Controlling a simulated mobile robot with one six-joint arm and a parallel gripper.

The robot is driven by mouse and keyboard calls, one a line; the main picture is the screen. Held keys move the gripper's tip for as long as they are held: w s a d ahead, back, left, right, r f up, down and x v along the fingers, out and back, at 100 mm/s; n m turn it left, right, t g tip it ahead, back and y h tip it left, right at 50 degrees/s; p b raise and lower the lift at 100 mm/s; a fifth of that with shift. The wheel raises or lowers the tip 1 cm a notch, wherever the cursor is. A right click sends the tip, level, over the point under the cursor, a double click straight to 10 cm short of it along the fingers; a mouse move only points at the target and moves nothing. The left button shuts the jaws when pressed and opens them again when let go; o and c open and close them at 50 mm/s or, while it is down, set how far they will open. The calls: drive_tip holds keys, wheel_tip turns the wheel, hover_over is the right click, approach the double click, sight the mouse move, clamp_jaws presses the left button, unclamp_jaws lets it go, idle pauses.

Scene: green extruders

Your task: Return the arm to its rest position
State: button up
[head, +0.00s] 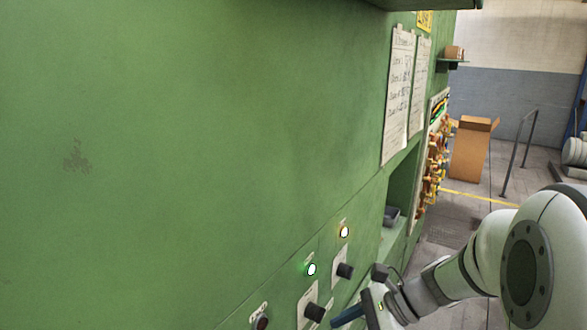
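My arm (470,268), white and grey, reaches in from the right edge of the head view. It is bent, with its end low beside the green machine panel (200,150). My gripper (350,316) is at the bottom of the view, close to the panel's black knobs. A dark blue finger points left toward the panel. The lower part of the gripper is cut off by the frame edge, so I cannot tell whether it is open or shut, or touching a knob.
Black knobs (314,312) and (345,270) sit below a lit green lamp (311,269) and a lit yellowish lamp (344,232). Paper sheets (399,95) hang on the panel. A recess holds a dark tray (391,216). A cardboard box (470,150) and railing (518,150) stand behind.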

drive_tip(key=s+d+r+n+t+h, duration=0.1)
drive_tip(key=s+n+h, duration=0.3)
drive_tip(key=n, duration=0.5)
drive_tip(key=s+d+r+n+t+h+b, duration=0.1)
drive_tip(key=s+d+n+h, duration=0.3)
drive_tip(key=n, duration=0.5)
drive_tip(key=shift+s+r+t+h, duration=0.25)
drive_tip(key=shift+t+h, duration=0.15)
drive_tip(key=shift+h, duration=0.7)
